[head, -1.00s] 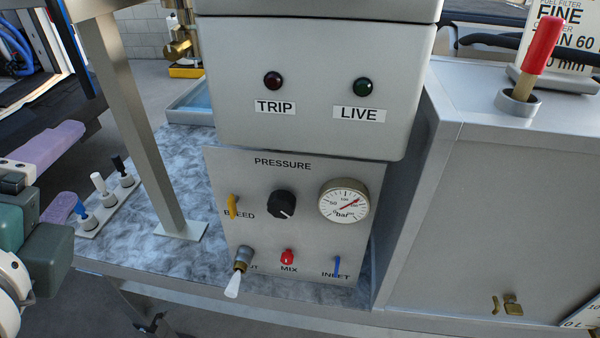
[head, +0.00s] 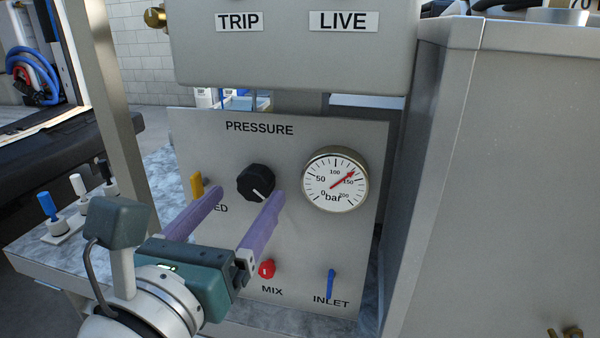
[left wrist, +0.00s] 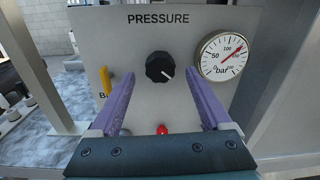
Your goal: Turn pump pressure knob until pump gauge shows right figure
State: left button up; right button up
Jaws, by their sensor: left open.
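The black pressure knob (head: 256,183) sits on the grey panel under the word PRESSURE. Its white pointer line aims down and to the right. It also shows in the left wrist view (left wrist: 160,67), ahead of and between my fingers. The round pump gauge (head: 335,180) is right of the knob; its red needle points up-right, between 100 and 150 bar. It also shows in the left wrist view (left wrist: 222,56). My left gripper (head: 247,196) has purple fingers spread wide, empty, in front of the panel just short of the knob. My right gripper is in neither current view.
A yellow bleed lever (head: 197,186) is left of the knob, close to a finger. A red mix knob (head: 267,269) and a blue inlet lever (head: 331,283) are below. A metal post (head: 105,90) stands at left. A grey cabinet (head: 500,180) is at right.

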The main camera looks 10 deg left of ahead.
aim_at(252, 189)
pick_arm(q)
jog(key=shift+w+d, duration=0.15)
jog(key=shift+w, duration=1.55)
grip_shut()
